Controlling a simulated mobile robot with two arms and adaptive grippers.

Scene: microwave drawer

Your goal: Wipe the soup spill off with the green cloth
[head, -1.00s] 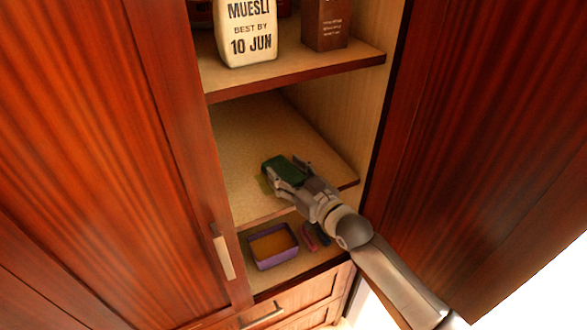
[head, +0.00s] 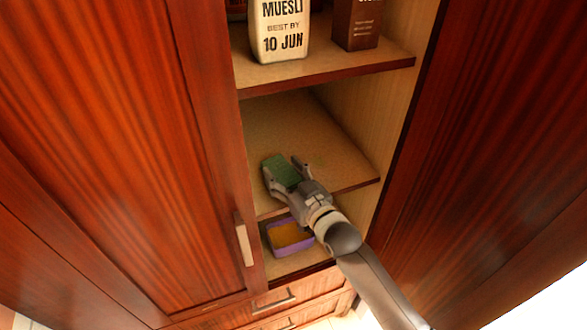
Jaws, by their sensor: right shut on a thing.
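My right gripper (head: 286,181) reaches into the middle shelf of the open cupboard and is shut on the green cloth (head: 281,168). The cloth looks like a folded dark green pad, sticking out past the fingers over the left part of the shelf (head: 330,150). I cannot tell whether it touches the shelf surface. No soup spill shows clearly now; the shelf under the cloth and fingers is hidden. My left gripper is not in view.
A muesli bag (head: 281,32) and a brown carton (head: 357,25) stand on the shelf above. A purple box (head: 277,246) sits on the shelf below, partly behind my arm. A closed door (head: 130,150) bounds the left; an open door (head: 500,150) stands right.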

